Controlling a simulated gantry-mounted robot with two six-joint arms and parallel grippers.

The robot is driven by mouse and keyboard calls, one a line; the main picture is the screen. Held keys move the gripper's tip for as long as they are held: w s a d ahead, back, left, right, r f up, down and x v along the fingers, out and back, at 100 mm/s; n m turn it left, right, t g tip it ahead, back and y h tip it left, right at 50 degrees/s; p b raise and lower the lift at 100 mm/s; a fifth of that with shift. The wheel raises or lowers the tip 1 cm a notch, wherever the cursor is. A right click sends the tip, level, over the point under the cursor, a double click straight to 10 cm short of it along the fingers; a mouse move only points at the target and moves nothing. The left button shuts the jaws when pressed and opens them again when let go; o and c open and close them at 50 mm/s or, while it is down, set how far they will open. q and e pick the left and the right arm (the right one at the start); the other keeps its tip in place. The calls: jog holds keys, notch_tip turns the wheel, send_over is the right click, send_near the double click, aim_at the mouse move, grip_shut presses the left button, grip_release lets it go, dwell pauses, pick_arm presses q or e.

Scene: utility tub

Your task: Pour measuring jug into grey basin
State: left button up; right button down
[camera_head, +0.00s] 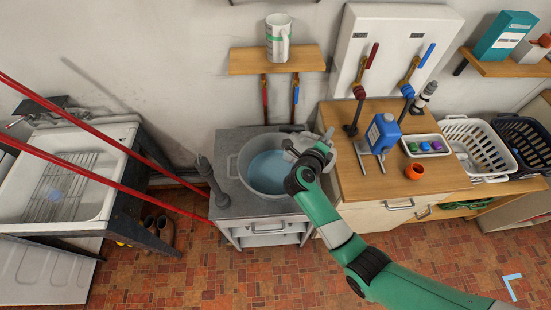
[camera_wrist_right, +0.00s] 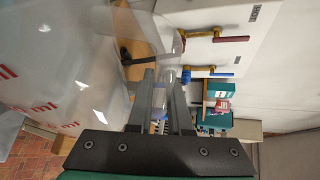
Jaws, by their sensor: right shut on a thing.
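The grey basin (camera_head: 244,163) sits on a grey cabinet top in the middle of the head view, with a flat blue surface like liquid inside. My right gripper (camera_head: 312,153) is over the basin's right side. It is shut on the handle of the clear measuring jug (camera_head: 294,146). In the right wrist view the jug (camera_wrist_right: 60,70) fills the left side, with red ml marks, and its handle lies between the gripper fingers (camera_wrist_right: 167,82). The jug looks tilted over the basin; its contents and any stream cannot be made out. My left gripper is out of view.
A dark post (camera_head: 213,182) is left of the basin; red bars cross further left.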

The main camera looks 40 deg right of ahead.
jog(key=shift+s+d, duration=0.1)
jog(key=shift+s, duration=0.1)
jog(key=shift+s+d+f+m+y+b, duration=0.3)
jog(key=shift+s+d+f+m+b, duration=0.2)
jog(key=shift+m+b, duration=0.1)
jog(key=m+p, duration=0.1)
jog(key=p, duration=0.1)
jog(key=s+d+r+m+t+y+p, duration=0.1)
jog(key=p, duration=0.2)
jog(key=shift+s+t, duration=0.25)
jog(key=shift+t, duration=0.05)
jog(key=s+d+f+m+t+y+p, duration=0.3)
jog(key=f+m, duration=0.3)
jog(key=f, duration=0.2)
jog(key=shift+s+t+p, duration=0.3)
jog(key=shift+t+p, duration=0.2)
jog(key=shift+p, duration=0.4)
